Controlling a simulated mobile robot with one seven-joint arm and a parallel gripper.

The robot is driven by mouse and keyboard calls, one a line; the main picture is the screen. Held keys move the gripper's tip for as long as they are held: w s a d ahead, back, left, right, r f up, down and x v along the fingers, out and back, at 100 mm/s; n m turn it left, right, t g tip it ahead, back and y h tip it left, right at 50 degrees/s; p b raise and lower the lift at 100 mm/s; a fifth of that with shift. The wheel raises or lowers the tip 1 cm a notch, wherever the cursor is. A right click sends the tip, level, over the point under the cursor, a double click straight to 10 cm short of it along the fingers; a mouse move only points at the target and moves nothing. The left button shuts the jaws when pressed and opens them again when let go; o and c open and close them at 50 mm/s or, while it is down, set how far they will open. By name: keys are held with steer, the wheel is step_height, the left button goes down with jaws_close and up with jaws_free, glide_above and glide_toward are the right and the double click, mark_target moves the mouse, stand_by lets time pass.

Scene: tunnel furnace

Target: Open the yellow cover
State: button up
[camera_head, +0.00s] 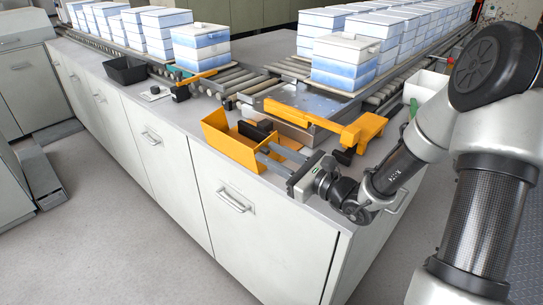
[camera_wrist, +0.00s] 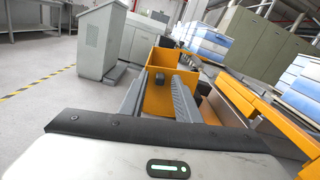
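A yellow-orange cover-like part (camera_head: 229,145) stands at the counter's front edge, with upright walls and an open top side. It also shows in the wrist view (camera_wrist: 174,53), straight ahead of the fingers. A second yellow-orange part, a long bar with a thick end (camera_head: 361,130), lies to its right; I cannot tell which one the task's cover is. My gripper (camera_head: 264,151) is open, with its two fingers apart and pointing at the boxy yellow part. I see nothing held between them. Whether the fingertips touch it I cannot tell.
A small black block (camera_head: 254,130) sits by the boxy yellow part. Roller conveyors (camera_head: 228,80) carry stacks of white-and-blue boxes (camera_head: 345,62) behind. A black tray (camera_head: 125,69) stands farther left on the counter. The floor (camera_head: 110,235) before the cabinets is clear.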

steer(key=shift+w+a, duration=0.15)
jaws_close()
steer(key=w+d+r+m+p, duration=0.1)
steer(key=m+p, duration=0.1)
steer(key=p, duration=0.1)
steer(key=w+d+r+m+p, duration=0.1)
steer(key=p, duration=0.2)
steer(key=shift+r+m, duration=0.1)
steer(key=shift+m, duration=0.3)
